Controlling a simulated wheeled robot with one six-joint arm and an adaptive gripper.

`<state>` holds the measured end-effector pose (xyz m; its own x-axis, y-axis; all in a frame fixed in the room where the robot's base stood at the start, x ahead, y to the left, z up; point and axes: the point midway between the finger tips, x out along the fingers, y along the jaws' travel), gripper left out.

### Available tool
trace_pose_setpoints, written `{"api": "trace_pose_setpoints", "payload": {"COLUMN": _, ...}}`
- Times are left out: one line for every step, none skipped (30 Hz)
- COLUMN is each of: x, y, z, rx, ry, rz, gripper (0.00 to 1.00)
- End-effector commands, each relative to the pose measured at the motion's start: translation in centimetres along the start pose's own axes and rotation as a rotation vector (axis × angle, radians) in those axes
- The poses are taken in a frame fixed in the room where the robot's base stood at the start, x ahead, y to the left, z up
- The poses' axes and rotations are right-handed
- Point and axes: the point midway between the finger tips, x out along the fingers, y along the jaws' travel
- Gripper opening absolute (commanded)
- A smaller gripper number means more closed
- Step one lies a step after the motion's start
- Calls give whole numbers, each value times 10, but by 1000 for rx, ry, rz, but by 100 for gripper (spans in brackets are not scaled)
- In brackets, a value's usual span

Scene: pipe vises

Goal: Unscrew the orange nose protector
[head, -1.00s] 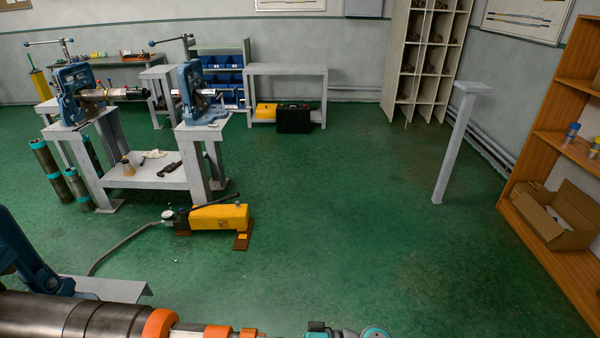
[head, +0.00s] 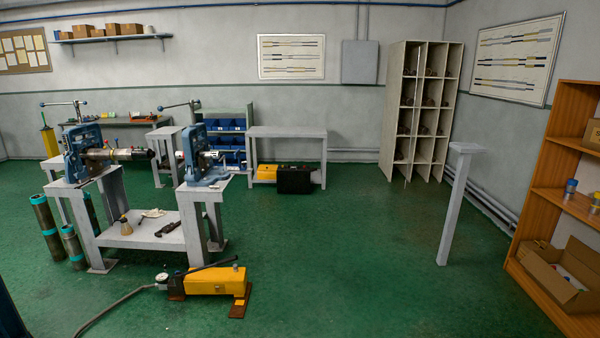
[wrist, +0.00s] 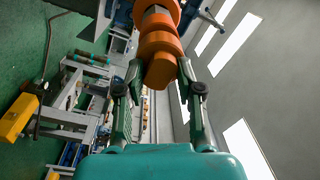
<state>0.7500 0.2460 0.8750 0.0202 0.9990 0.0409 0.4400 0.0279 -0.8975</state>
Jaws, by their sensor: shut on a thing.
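The orange nose protector (wrist: 160,62) shows in the wrist view at the upper middle, with stepped orange rings and a grey section between them. My gripper (wrist: 158,78) has one finger on each side of its near end and is shut on it. The far end of the part runs out of the top of the wrist view. The head view shows neither the protector nor my gripper.
Two blue vises (head: 84,152) (head: 200,156) stand on grey stands at the left. A yellow hydraulic pump (head: 215,281) with a hose lies on the green floor. A grey post (head: 455,205) and a wooden shelf (head: 540,190) stand at the right. The middle floor is clear.

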Motion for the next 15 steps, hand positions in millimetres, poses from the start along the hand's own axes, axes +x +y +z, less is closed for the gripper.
{"api": "trace_pose_setpoints", "payload": {"x": -3, "y": 0, "z": 1, "rx": 2, "ry": 1, "rz": 1, "gripper": 0}}
{"api": "trace_pose_setpoints", "payload": {"x": -3, "y": 0, "z": 1, "rx": 2, "ry": 1, "rz": 1, "gripper": 0}}
{"api": "trace_pose_setpoints", "payload": {"x": -4, "y": 0, "z": 1, "rx": 2, "ry": 1, "rz": 1, "gripper": 0}}
{"api": "trace_pose_setpoints", "payload": {"x": -4, "y": 0, "z": 1, "rx": 2, "ry": 1, "rz": 1, "gripper": 0}}
{"api": "trace_pose_setpoints", "payload": {"x": -5, "y": 0, "z": 1, "rx": 2, "ry": 1, "rz": 1, "gripper": 0}}
{"api": "trace_pose_setpoints", "payload": {"x": -5, "y": 0, "z": 0, "rx": 2, "ry": 1, "rz": 1, "gripper": 0}}
{"api": "trace_pose_setpoints", "payload": {"x": -6, "y": 0, "z": 0, "rx": 1, "ry": 1, "rz": 1, "gripper": 0}}
{"api": "trace_pose_setpoints", "payload": {"x": -6, "y": 0, "z": 0, "rx": 1, "ry": 1, "rz": 1, "gripper": 0}}
{"api": "trace_pose_setpoints", "payload": {"x": -7, "y": 0, "z": 0, "rx": 1, "ry": 1, "rz": 1, "gripper": 0}}
{"api": "trace_pose_setpoints", "payload": {"x": -7, "y": 0, "z": 0, "rx": 1, "ry": 1, "rz": 1, "gripper": 0}}
{"api": "trace_pose_setpoints", "payload": {"x": -8, "y": 0, "z": 0, "rx": 1, "ry": 1, "rz": 1, "gripper": 0}}
{"api": "trace_pose_setpoints", "payload": {"x": -8, "y": 0, "z": 0, "rx": 1, "ry": 1, "rz": 1, "gripper": 0}}
{"api": "trace_pose_setpoints", "payload": {"x": -8, "y": 0, "z": 0, "rx": 1, "ry": 1, "rz": 1, "gripper": 0}}
{"api": "trace_pose_setpoints", "payload": {"x": -8, "y": 0, "z": 0, "rx": 1, "ry": 1, "rz": 1, "gripper": 0}}
{"api": "trace_pose_setpoints", "payload": {"x": -9, "y": 0, "z": 0, "rx": 1, "ry": 1, "rz": 1, "gripper": 0}}
